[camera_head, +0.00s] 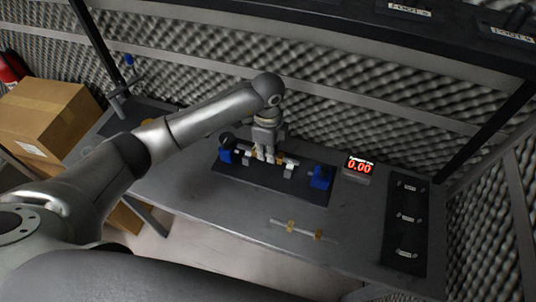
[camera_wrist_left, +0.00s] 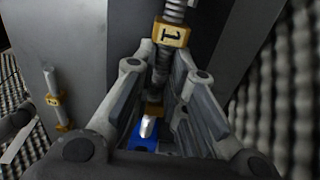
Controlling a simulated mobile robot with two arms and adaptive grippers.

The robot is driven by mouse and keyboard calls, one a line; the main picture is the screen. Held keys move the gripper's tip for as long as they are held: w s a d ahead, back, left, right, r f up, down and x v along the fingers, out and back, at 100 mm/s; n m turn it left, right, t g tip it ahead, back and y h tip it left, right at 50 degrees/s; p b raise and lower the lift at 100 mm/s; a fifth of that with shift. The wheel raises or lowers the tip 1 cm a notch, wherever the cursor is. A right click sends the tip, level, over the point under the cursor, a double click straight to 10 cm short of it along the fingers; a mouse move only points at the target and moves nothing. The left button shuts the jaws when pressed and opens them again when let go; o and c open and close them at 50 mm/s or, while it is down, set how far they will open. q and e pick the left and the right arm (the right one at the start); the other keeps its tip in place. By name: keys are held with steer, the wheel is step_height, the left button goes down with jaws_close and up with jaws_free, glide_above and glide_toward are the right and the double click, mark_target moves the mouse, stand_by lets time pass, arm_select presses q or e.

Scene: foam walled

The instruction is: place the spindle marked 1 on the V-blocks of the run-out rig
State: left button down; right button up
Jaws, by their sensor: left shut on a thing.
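The spindle marked 1 is a grey shaft with yellow collars; its "1" collar (camera_wrist_left: 171,34) shows above my fingers in the left wrist view. My left gripper (camera_head: 264,157) points down over the run-out rig and is shut on this spindle. In the head view the spindle (camera_head: 289,160) lies along the rig, at the height of the V-blocks (camera_head: 287,171). I cannot tell whether it touches them; the fingers hide its middle. The rig has a dark base plate (camera_head: 285,191) and blue end blocks (camera_head: 321,177). My right gripper is not in view.
Another spindle with yellow collars (camera_head: 298,230) lies on the grey table in front of the rig. A red readout (camera_head: 360,167) shows 0.00 beside the rig. A dark tray with labelled places (camera_head: 404,238) lies at the right. A cardboard box (camera_head: 45,115) stands at the left.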

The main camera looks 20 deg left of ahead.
arm_select(q)
step_height(320, 180, down, 2)
steer(key=shift+w+f+p, duration=0.1)
steer(key=shift+f+p, duration=0.05)
steer(key=shift+p, duration=0.15)
steer(key=shift+f, duration=0.5)
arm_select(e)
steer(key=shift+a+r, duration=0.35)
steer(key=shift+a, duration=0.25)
arm_select(q)
steer(key=shift+f, duration=0.1)
steer(key=c, duration=1.5)
jaws_free()
steer(key=shift+o, duration=0.2)
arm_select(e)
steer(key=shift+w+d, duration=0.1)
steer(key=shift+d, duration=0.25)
